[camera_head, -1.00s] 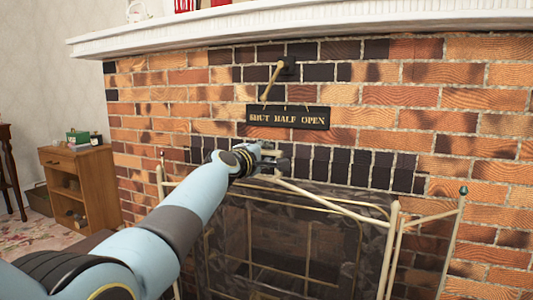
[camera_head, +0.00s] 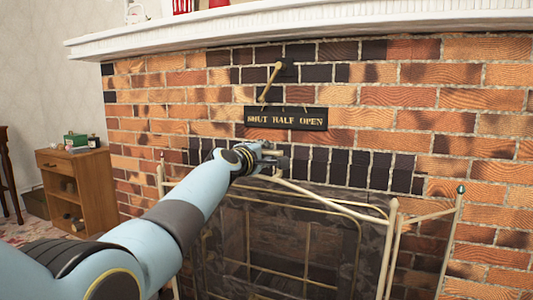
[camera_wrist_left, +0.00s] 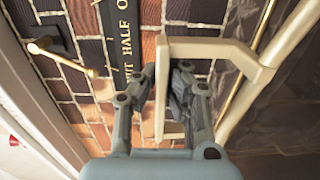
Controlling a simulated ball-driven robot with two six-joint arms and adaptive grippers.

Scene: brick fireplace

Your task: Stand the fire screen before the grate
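The fire screen (camera_head: 393,240) has a cream metal frame, a dark see-through mesh panel and hinged side wings. It stands in front of the dark fireplace opening in the head view, its right wing (camera_head: 455,225) angled out. My left gripper (camera_head: 270,158) is at the handle on the screen's top rail. In the left wrist view, the fingers (camera_wrist_left: 162,85) close on either side of the cream handle (camera_wrist_left: 205,48). The grate is mostly hidden behind the mesh; I cannot make it out clearly. My right gripper is not in view.
A damper lever (camera_head: 271,80) sits above a dark sign (camera_head: 286,118) reading "SHUT HALF OPEN" on the brick wall. A white mantel (camera_head: 300,25) overhangs above. A wooden cabinet (camera_head: 92,185) stands to the left with small items on top.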

